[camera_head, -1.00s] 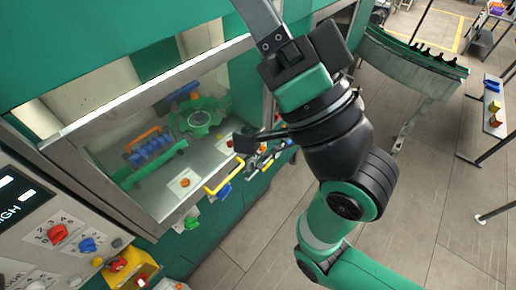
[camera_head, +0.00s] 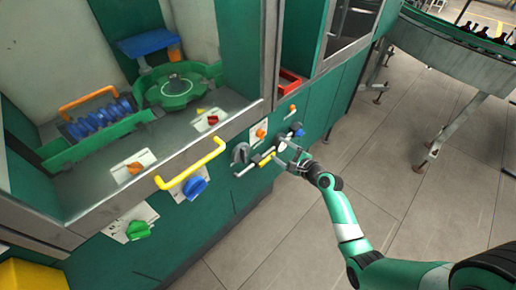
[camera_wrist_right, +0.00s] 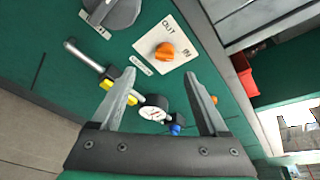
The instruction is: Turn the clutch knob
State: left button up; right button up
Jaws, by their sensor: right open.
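The orange knob (camera_wrist_right: 165,52) sits on a white plate marked OUT and IN, with a small label that is hard to read. In the head view the same orange knob (camera_head: 261,133) is on the green front panel, right of the yellow handle. My right gripper (camera_head: 288,152) is in front of this panel, just below and right of the knob. In the right wrist view my right gripper (camera_wrist_right: 161,85) is open, its fingers spread and empty. The knob lies ahead between the fingertip lines, and I see no contact. My left gripper is out of view.
A grey dial (camera_wrist_right: 115,12), a lever with a yellow part (camera_wrist_right: 125,82), a round gauge (camera_wrist_right: 153,108) and a blue knob (camera_wrist_right: 176,129) crowd around the gripper. A yellow handle (camera_head: 190,170) and blue knob (camera_head: 187,188) lie left.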

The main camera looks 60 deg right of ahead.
aim_at(262, 135)
jog(key=b+x, duration=0.2)
jog(key=x, duration=0.3)
jog(key=d+b+x, duration=0.1)
jog(key=b+x, duration=0.2)
jog(key=x, duration=0.2)
jog(key=shift+d+f, duration=0.1)
jog(key=shift+w+d, duration=0.25)
jog(key=shift+w, duration=0.35)
grip_shut()
